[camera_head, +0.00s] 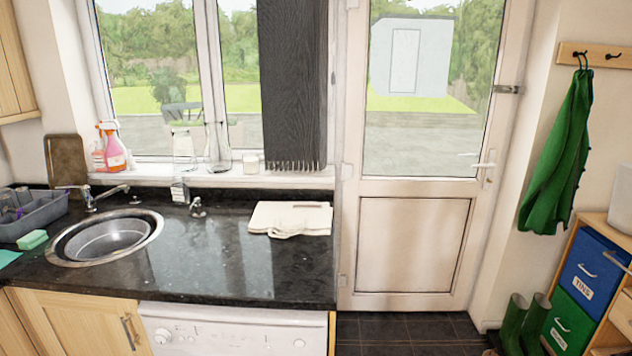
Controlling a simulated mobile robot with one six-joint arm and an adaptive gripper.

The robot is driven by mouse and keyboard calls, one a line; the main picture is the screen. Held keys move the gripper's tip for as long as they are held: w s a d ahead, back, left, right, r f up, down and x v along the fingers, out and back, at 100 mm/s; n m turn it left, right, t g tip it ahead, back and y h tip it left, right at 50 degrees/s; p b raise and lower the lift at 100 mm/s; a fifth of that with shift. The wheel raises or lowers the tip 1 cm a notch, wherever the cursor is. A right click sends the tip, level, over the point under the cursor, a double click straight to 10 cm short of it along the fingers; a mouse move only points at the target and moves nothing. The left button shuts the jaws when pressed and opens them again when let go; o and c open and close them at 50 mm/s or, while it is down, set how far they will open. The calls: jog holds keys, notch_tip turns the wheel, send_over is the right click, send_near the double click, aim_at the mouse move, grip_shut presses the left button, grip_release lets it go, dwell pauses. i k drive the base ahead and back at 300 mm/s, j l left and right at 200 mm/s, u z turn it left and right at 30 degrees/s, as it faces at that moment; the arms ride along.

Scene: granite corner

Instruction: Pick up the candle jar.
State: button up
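A small whitish jar (250,162) stands upright on the windowsill, left of the dark blind's lower end. It looks like the candle jar, though it is too small in the picture to make out a wick or label. A clear glass bottle stands to its left, a short gap away. Nothing is touching the jar. My gripper is not in this view.
Clear glass bottles (217,148) and spray bottles (114,148) stand along the sill (290,180). Below is a dark granite counter (210,260) with a round sink (108,240), a grey rack (35,215) and folded cloths (290,219). The counter's middle front is clear.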

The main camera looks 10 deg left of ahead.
aim_at(250, 159)
jog(key=i+j+z, duration=0.25)
jog(key=i, duration=1.45)
jog(key=l, duration=0.1)
